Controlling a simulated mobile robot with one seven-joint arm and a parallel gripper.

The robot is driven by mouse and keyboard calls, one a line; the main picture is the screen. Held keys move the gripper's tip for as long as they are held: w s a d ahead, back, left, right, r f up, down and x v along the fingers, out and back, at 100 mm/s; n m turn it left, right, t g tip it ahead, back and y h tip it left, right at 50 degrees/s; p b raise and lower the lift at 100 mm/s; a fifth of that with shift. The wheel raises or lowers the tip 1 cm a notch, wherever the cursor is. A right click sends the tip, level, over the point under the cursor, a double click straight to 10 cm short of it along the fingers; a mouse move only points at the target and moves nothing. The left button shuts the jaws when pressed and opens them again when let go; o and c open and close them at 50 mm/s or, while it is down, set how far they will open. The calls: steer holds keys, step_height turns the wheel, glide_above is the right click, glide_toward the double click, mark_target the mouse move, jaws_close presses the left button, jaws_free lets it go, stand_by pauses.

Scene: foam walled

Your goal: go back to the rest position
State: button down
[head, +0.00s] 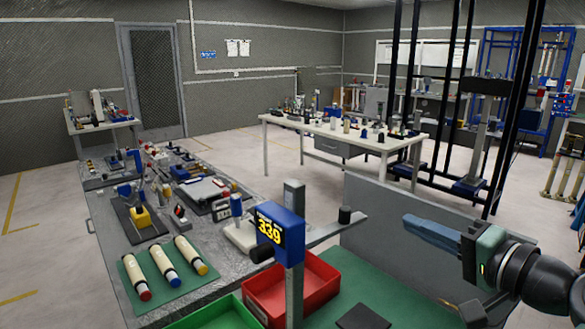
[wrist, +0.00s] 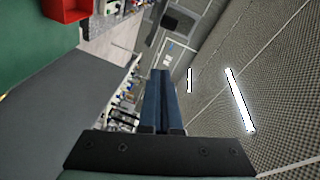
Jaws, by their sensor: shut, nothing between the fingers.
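My gripper (head: 406,220) is at the right of the head view, held up in the air, with its blue fingers pointing left. The fingers are together and nothing shows between them. In the wrist view, my gripper (wrist: 159,72) shows as two blue fingers side by side, with the room tilted behind them. It touches nothing that I can see.
A grey panel (head: 385,235) rises behind my gripper. The bench at left holds several cylinders on a green mat (head: 130,270). A white table (head: 385,146) stands farther back.

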steer(key=s+a+r+n+t+h, duration=0.1)
steer(key=a+r+n+t+h, duration=0.5)
steer(key=a+r, duration=0.8)
steer(key=s+a+r+n+t, duration=0.1)
steer(key=s+a+r+t, duration=0.2)
steer(key=s+r, duration=0.4)
steer(key=s+a+r+n+t+h+p, duration=0.1)
steer(key=s+a+r+n+t, duration=0.1)
steer(key=s+r, duration=0.5)
steer(key=s+a+t, duration=0.1)
steer(key=s+a, duration=0.1)
steer(key=s, duration=0.1)
steer(key=shift+a+r+t+h, duration=0.15)
steer(key=shift+a+t+h, duration=0.15)
steer(key=shift+a, duration=0.05)
